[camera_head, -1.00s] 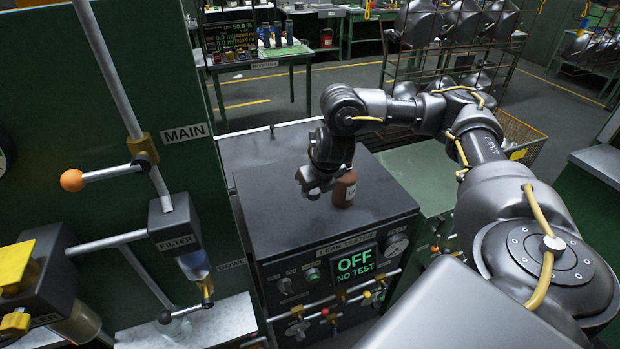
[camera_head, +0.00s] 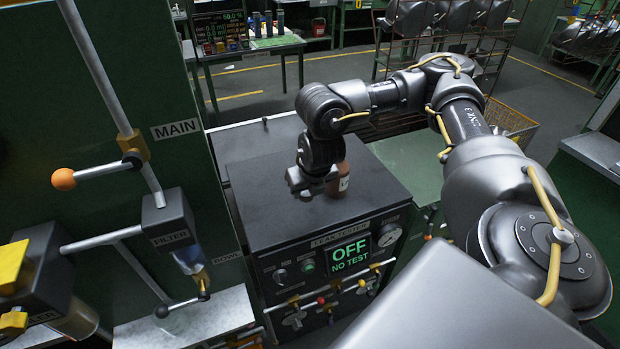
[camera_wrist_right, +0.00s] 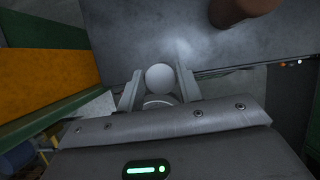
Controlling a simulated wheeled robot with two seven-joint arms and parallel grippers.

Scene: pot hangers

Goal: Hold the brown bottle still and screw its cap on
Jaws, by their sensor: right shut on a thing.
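The brown bottle (camera_head: 339,181) stands upright on the dark top of the leak tester (camera_head: 262,200), partly hidden behind my right gripper. Its brown shape (camera_wrist_right: 240,8) also shows at the top edge of the right wrist view, apart from the fingers. My right gripper (camera_head: 308,190) is low over the tester top, just left of the bottle. In the right wrist view its fingers (camera_wrist_right: 160,85) are shut on a round white thing that looks like the cap (camera_wrist_right: 160,77). The bottle's mouth is not clear to see. My left gripper is not in view.
A green panel with pipes, a filter (camera_head: 172,222) and an orange-knobbed lever (camera_head: 64,179) stands on the left. The tester's front has a screen reading OFF, NO TEST (camera_head: 350,253). The tester top is otherwise clear. A bench (camera_head: 250,47) stands behind.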

